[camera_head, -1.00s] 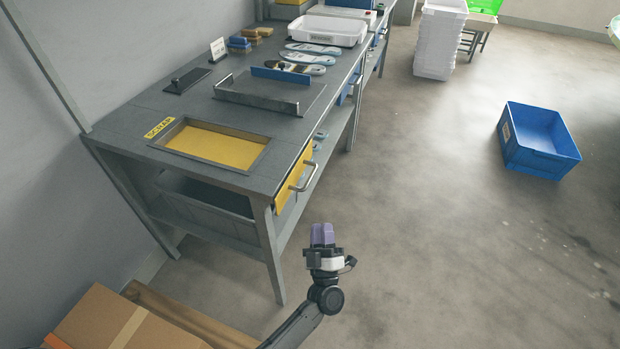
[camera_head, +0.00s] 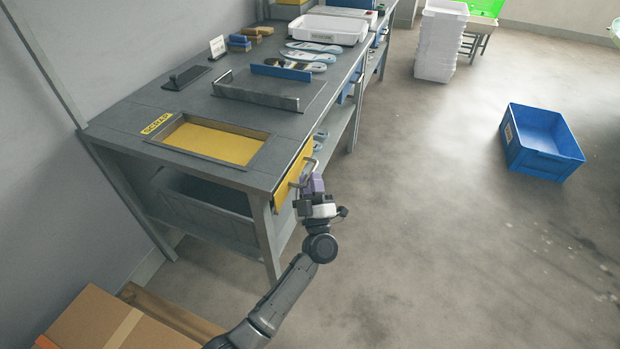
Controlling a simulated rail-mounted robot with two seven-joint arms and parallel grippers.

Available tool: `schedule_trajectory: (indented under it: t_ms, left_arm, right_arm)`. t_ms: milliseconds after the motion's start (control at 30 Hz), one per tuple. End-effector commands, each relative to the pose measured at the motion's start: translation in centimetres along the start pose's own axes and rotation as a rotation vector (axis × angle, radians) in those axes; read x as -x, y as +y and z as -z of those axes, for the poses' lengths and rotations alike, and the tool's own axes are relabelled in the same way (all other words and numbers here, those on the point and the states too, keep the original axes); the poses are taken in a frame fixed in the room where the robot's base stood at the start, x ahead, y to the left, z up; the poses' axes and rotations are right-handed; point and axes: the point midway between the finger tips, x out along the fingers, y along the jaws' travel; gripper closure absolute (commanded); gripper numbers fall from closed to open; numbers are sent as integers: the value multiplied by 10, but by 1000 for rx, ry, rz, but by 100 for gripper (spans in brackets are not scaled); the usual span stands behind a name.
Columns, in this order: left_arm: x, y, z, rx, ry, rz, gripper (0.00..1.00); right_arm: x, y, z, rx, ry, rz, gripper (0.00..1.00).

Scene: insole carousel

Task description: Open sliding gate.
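The sliding gate is not plainly marked; a yellow panel (camera_head: 289,180) with a metal bar handle (camera_head: 316,164) stands on the table's right-hand front side, by the yellow-bottomed scrap opening (camera_head: 215,144). The panel looks in place against the table. My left gripper (camera_head: 314,184) has purple fingertips right at the handle and overlaps its middle. The fingers hide part of the bar, and I cannot tell whether they are closed on it. My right gripper is not in view.
The grey table (camera_head: 125,125) carries a low metal frame (camera_head: 255,98), insoles (camera_head: 303,56) and a white tray (camera_head: 322,30). A grey bin (camera_head: 205,205) sits below. A cardboard box (camera_head: 95,325) is at lower left. A blue crate (camera_head: 545,160) stands right; floor between is clear.

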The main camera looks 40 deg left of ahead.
Motion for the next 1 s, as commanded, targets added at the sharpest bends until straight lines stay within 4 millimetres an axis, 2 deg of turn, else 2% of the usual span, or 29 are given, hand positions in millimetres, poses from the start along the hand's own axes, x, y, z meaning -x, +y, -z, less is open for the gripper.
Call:
schedule_trajectory:
  t_ms: [200,567,800,1000]
  left_arm:
    - [-14,0,0,1,0,0,77]
    - [-17,0,0,1,-1,0,77]
    - [-17,0,0,1,-1,0,99]
    - [-17,0,0,1,-1,0,100]
  right_arm:
    - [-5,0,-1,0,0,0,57]
    - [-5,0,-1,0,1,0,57]
    - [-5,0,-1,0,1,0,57]
    - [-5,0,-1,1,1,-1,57]
